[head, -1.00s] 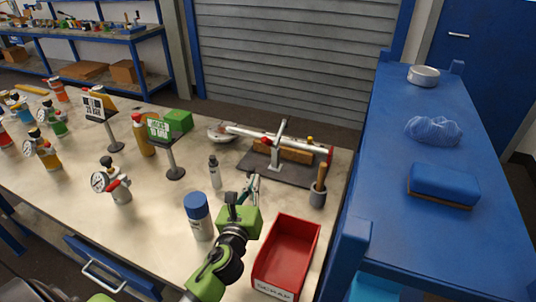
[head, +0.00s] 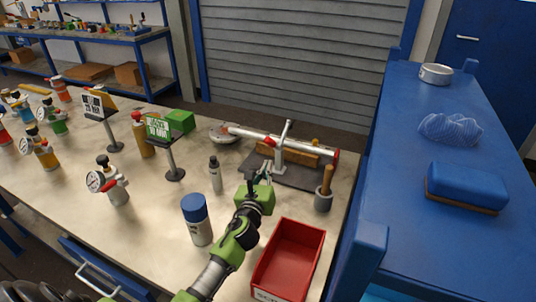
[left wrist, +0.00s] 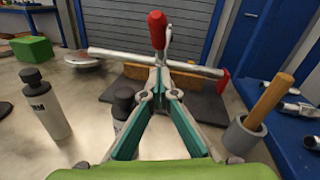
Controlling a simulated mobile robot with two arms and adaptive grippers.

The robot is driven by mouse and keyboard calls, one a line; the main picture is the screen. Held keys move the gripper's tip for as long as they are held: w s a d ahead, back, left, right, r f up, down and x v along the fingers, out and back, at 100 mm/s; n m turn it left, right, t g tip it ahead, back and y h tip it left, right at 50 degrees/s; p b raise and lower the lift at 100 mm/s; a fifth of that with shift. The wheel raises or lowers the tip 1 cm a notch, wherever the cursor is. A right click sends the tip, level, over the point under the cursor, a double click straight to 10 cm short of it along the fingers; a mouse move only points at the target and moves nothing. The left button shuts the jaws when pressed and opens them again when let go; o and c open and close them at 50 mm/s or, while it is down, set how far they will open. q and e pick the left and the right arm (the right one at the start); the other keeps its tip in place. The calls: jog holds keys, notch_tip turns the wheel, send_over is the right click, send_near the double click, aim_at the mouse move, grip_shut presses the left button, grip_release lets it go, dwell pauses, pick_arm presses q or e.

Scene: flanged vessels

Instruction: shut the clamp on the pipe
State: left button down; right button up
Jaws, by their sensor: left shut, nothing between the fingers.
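A pale pipe (head: 247,132) with a red end lies across a dark base plate (head: 310,177) at the back of the bench; it also shows in the left wrist view (left wrist: 115,54). The clamp's red handle (left wrist: 157,30) stands upright in front of the pipe in the left wrist view; in the head view the red part (head: 270,142) is small. My left gripper (head: 266,170) is shut and empty, short of the pipe. In the left wrist view its fingertips (left wrist: 160,68) overlap the clamp's lower part and hide it; contact cannot be told. My right gripper is not in view.
A grey cup with a wooden handle (head: 323,202) stands right of the gripper, and a red bin (head: 315,235) nearer. A blue shelf (head: 405,150) borders the right.

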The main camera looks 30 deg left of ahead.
aim_at(272, 143)
pick_arm(q)
jog(key=w+r+p, duration=0.1)
jog(key=w+a+r, duration=0.1)
jog(key=w+r, duration=0.1)
jog(key=shift+a+p, duration=0.15)
jog(key=shift+p, duration=0.25)
jog(key=shift+f, duration=0.1)
jog(key=shift+s, duration=0.1)
